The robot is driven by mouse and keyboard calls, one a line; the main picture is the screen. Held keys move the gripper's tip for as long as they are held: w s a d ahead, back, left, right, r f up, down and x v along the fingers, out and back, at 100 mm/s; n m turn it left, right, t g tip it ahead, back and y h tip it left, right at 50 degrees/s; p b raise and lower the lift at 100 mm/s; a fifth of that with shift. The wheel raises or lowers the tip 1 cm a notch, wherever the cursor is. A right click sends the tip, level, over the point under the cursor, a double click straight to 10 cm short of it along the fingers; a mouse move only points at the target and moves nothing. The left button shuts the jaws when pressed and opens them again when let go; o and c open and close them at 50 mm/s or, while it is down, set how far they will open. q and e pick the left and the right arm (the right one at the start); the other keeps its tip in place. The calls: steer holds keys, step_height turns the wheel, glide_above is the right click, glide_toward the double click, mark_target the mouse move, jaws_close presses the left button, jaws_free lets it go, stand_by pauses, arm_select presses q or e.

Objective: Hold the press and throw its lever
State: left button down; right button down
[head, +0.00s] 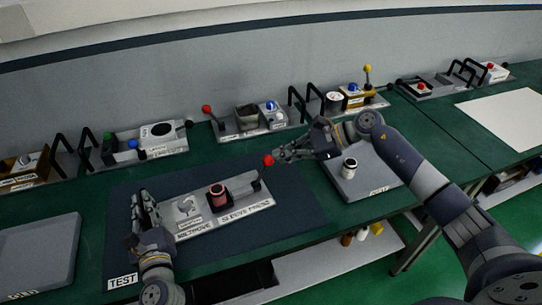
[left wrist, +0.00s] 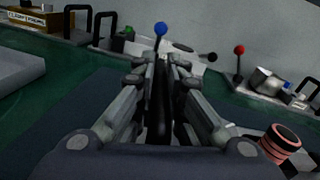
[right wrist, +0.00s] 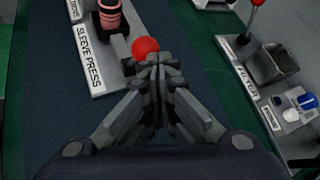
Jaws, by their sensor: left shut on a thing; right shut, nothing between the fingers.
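The sleeve press (head: 245,207) is a light grey plate on the dark mat, with a pink-red cylinder (head: 218,195) on it, also seen in the left wrist view (left wrist: 281,145). Its lever ends in a red knob (head: 268,160) at the right end. My left gripper (head: 143,196) is shut on the black handle (left wrist: 163,110) at the press's left end; the fingers partly hide it. My right gripper (head: 278,157) is shut and empty, its fingertips right at the red knob (right wrist: 145,47). I cannot tell whether they touch.
A grey tray (head: 375,185) with a small white-and-black jar (head: 349,168) lies right of the mat. Another grey slab (head: 38,255) lies at the left. Several fixtures with handles and levers, such as the filter (right wrist: 275,65), line the bench's back. The mat in front of the press is clear.

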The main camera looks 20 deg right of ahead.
mark_target(273, 160)
arm_select(q)
steer(key=shift+s+d+f, duration=0.15)
steer(key=shift+d+f, duration=0.2)
arm_select(e)
steer(key=shift+s+a+f, duration=0.25)
steer(key=shift+a+f, duration=0.05)
steer(key=shift+a, duration=0.15)
steer(key=shift+s+a+f, duration=0.2)
steer(key=shift+a+f, duration=0.1)
steer(key=shift+a, duration=0.25)
arm_select(q)
steer(key=shift+a, duration=0.1)
steer(key=shift+a+f, duration=0.1)
steer(key=shift+a, duration=0.05)
arm_select(e)
steer(key=shift+w+a+r, duration=0.15)
steer(key=shift+w+a, duration=0.1)
steer(key=shift+a, duration=0.45)
steer(key=shift+d+r, duration=0.1)
steer(key=shift+r, duration=0.05)
steer(key=shift+r, duration=0.1)
